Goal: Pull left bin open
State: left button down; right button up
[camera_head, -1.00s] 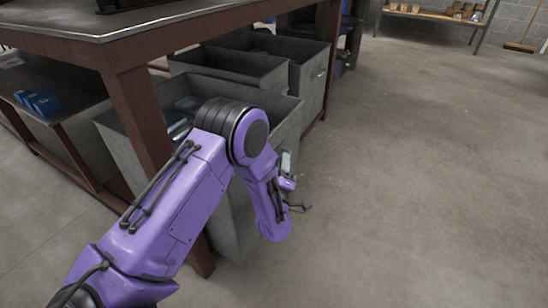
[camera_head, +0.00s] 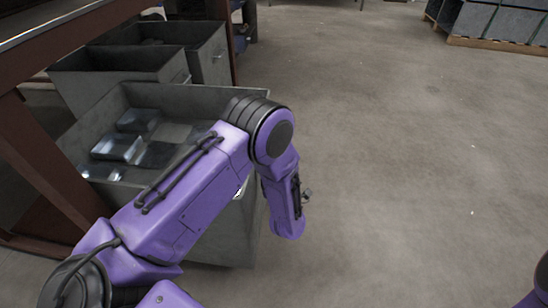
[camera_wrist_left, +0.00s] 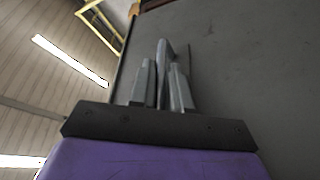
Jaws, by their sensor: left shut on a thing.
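The left bin (camera_head: 190,98) is a grey, open-topped metal bin at the left of the head view. It juts out past the neighbouring bins, with dark and shiny metal boxes (camera_head: 118,147) inside. My left arm reaches across it, and its front is partly hidden. In the left wrist view my left gripper (camera_wrist_left: 162,88) is shut on the bin's handle (camera_wrist_left: 164,62), a thin upright piece between the two fingers, against the dark bin face (camera_wrist_left: 245,70). The left gripper's fingers are hidden in the head view. My right gripper is not in view.
Two more grey bins (camera_head: 118,64) (camera_head: 208,55) stand behind the left bin. A brown-framed workbench (camera_head: 40,150) with a leg stands at the left. Open concrete floor (camera_head: 400,150) lies to the right. Grey crates on a pallet (camera_head: 495,42) are far right.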

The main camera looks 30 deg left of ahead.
pick_arm(q)
jog(key=shift+w+d, duration=0.1)
jog(key=shift+d, duration=0.25)
jog(key=c, duration=1.2)
grip_release()
jog(key=shift+o, duration=0.2)
jog(key=p+v, duration=0.2)
jog(key=v, duration=0.8)
jog(key=shift+d, duration=0.25)
